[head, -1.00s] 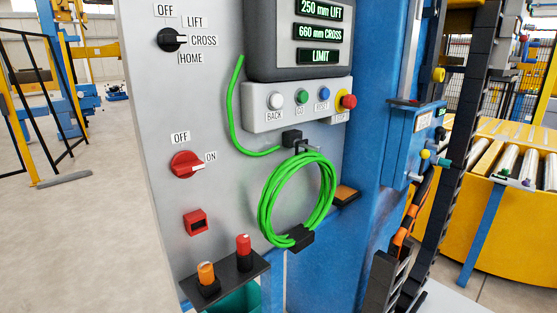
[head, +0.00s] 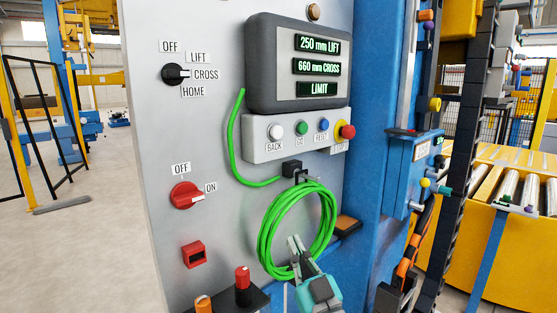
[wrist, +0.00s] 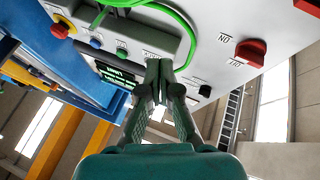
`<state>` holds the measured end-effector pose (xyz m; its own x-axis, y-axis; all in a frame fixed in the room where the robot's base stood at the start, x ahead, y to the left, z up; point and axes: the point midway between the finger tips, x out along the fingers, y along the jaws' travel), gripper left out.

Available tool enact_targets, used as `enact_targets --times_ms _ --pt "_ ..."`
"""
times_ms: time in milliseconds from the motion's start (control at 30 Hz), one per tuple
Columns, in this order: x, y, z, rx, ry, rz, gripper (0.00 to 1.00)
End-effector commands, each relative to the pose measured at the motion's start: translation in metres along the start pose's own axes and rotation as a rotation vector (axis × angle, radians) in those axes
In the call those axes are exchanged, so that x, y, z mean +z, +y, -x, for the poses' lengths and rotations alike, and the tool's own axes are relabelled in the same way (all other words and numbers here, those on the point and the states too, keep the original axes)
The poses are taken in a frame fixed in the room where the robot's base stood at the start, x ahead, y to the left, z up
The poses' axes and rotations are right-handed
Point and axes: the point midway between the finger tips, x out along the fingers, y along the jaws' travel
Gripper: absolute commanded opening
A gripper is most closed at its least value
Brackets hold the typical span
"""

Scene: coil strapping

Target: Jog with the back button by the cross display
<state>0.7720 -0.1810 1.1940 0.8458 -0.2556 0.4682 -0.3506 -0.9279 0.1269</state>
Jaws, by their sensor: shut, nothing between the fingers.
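The white BACK button (head: 275,131) is at the left end of a grey button box (head: 255,150) on the panel. The cross display (head: 317,67) above it reads 660 mm CROSS, between 250 mm LIFT and LIMIT. A black selector knob (head: 176,73) has its pointer toward CROSS. My gripper (head: 295,244) is shut and empty, in front of the green cable coil and below the button box. In the wrist view my shut fingertips (wrist: 158,62) cover the BACK button; the green GO button (wrist: 122,54) shows beside them.
The green cable coil (head: 268,229) hangs on a hook under the buttons. A red emergency button (head: 347,131) is at the box's right end. A red rotary switch (head: 187,195) is on the left, with orange and red knobs on a shelf below.

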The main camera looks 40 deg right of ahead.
Motion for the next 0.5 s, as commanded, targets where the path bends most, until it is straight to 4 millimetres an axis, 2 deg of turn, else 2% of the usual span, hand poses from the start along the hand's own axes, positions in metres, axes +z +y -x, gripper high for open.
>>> enact_targets --times_ms 33,200,500 --pt "-0.012 0.007 -0.011 0.007 0.025 0.012 0.00" --pt "-0.051 0.028 -0.043 0.022 0.091 0.053 0.00" --pt "-0.123 0.062 -0.086 0.044 0.199 0.134 0.00"
